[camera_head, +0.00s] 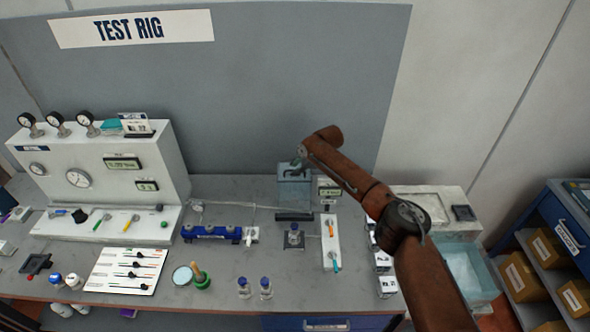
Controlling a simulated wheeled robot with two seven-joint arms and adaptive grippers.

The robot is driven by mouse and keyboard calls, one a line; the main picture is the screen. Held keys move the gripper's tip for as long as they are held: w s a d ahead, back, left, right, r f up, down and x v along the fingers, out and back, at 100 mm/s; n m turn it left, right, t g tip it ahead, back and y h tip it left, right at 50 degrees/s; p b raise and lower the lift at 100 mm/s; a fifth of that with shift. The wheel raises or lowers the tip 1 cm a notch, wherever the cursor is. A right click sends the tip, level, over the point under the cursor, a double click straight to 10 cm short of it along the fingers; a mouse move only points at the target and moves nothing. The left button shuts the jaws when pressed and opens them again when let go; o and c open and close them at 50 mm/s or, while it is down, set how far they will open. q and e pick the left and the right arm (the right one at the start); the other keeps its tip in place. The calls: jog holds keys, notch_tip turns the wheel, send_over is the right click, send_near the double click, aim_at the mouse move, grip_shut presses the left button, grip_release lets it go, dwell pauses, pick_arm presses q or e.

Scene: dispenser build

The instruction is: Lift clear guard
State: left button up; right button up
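The clear guard (294,194) is a bluish see-through panel standing upright at the back of the bench, near the middle, above a dark base strip. My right arm reaches in from the lower right. Its gripper (297,166) is at the guard's top edge, pointing down and to the left. The fingers are small and dark, so I cannot tell whether they touch the guard or are closed on it. My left gripper is not in view.
A small bottle stands on a dark stand (294,239) in front of the guard. A white valve panel (331,243) and a small display (328,186) are to its right. A blue rack (211,233) and gauge console (110,165) are left. Two small bottles stand near the front edge.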

jog(key=shift+s+d+f, duration=0.1)
jog(key=v, duration=1.2)
dwell(0.4)
